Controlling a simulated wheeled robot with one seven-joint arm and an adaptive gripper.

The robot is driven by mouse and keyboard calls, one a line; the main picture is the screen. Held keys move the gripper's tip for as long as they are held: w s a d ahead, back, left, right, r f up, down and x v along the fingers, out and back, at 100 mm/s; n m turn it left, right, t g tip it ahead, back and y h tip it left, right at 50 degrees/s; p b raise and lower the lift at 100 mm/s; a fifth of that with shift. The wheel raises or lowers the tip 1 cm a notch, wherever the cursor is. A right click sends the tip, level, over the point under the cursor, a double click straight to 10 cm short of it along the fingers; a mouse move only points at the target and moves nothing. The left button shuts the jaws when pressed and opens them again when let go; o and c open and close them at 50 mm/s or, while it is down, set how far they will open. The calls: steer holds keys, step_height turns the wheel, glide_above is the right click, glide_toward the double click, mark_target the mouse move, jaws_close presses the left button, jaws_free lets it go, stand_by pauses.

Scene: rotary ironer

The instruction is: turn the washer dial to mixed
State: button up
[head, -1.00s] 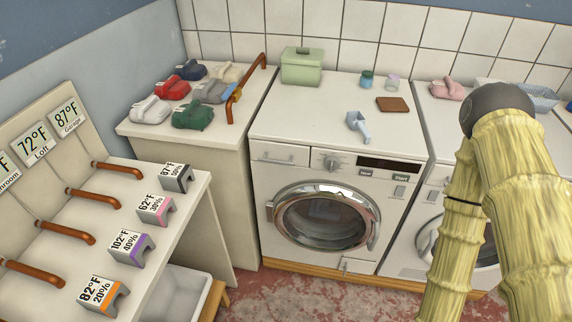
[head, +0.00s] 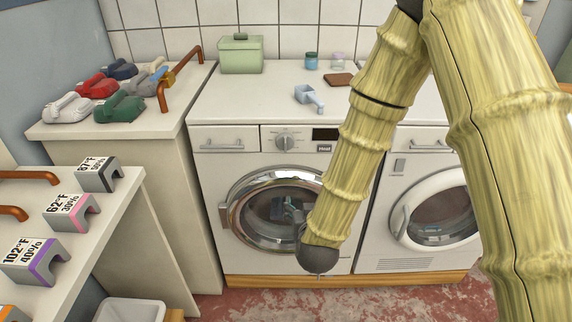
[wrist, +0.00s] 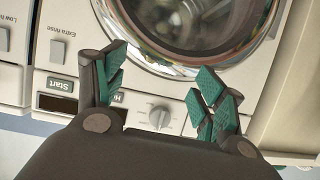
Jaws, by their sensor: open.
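The washer (head: 205,165) is the left white machine, with a round chrome-rimmed door. Its round grey dial (head: 285,141) is on the upper panel, left of the dark display. The dial (wrist: 160,117) also shows in the wrist view, upside down, behind the gap between my fingers. My gripper (wrist: 162,70) is open and empty, its teal pads apart, with the door beyond the tips. It appears apart from the dial. In the head view the arm's dark end joint is low in front of the door, and I cannot make out the fingers clearly. The dial's markings are too small to read.
A second white machine (head: 379,215) stands to the right. A blue scoop (head: 309,97), a green box (head: 240,55) and a brown pad (head: 338,80) lie on the washer top. A left counter (head: 180,118) holds several irons. Start button (wrist: 60,84) is beside the dial.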

mark_target(286, 146)
steer(key=w+a+r+t+b, duration=0.4)
steer(key=a+r+t+b, duration=0.15)
steer(key=r, duration=0.45)
steer(key=shift+g+h, duration=0.4)
steer(key=shift+g, duration=0.05)
steer(key=w, duration=1)
steer(key=shift+w+d+r, duration=0.1)
steer(key=shift+w+r, duration=0.05)
